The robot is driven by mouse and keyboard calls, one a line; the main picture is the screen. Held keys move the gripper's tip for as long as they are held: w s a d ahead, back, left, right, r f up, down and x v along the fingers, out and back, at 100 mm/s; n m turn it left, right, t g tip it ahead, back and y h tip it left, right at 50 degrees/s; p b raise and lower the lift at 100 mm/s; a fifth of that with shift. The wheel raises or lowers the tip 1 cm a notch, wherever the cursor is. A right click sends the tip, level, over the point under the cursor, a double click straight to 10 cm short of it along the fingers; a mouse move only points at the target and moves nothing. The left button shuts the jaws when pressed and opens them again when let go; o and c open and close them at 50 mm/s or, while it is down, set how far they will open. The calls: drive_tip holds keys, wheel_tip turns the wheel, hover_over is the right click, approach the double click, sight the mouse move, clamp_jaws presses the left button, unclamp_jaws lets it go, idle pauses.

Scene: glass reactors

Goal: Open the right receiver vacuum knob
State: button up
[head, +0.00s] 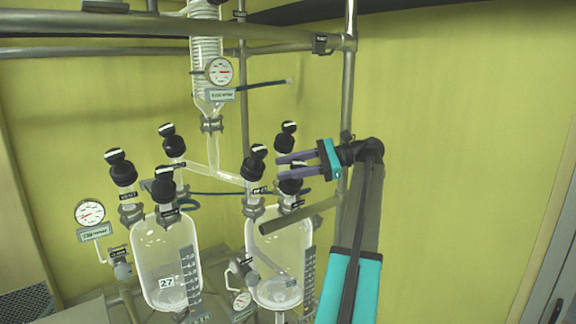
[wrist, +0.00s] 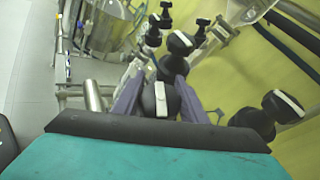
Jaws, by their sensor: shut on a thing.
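The right glass receiver (head: 279,262) stands below and left of my gripper in the head view. Several black knobs with white bars top it, among them a left one (head: 258,166), a back one (head: 288,141) and a front right one (head: 291,185). My gripper (head: 279,167), with purple fingers, reaches in from the right at knob height. In the wrist view a black knob (wrist: 160,98) with a white bar sits between the fingers of my gripper (wrist: 157,95), which is shut on it. The knob labels are too small to read, so I cannot confirm which is the vacuum knob.
The left receiver (head: 167,262) stands beside it with its own black knobs. Gauges (head: 90,212) and a condenser column (head: 207,70) stand close by. Another black knob (wrist: 283,106) is near my gripper on the right in the wrist view. Steel pipes (head: 346,90) run behind my arm.

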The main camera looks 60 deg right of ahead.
idle(0.4)
drive_tip(key=o, duration=1.1)
drive_tip(key=shift+c, duration=0.2)
drive_tip(key=shift+s, duration=0.1)
